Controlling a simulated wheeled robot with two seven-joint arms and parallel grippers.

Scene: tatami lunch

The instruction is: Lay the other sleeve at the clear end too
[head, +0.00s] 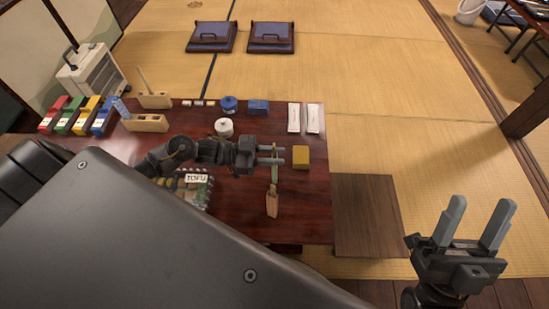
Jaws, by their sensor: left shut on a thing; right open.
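Two white paper sleeves, the left one (294,118) and the right one (313,119), lie side by side, a small gap apart, near the far right corner of the dark red table. My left gripper (278,155) is above the table, shut on a slim greenish thing with a tan lower end (272,201). It hangs towards the near edge; its upper part is partly hidden by the fingers. My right gripper (478,222) is open and empty, to the right of the table over the floor.
A yellow block (300,157) stands just right of my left gripper. A white pot (224,127), a blue pot (229,104) and a blue box (258,107) stand behind. A TOFU pack (196,178) is left. The table's right front is bare.

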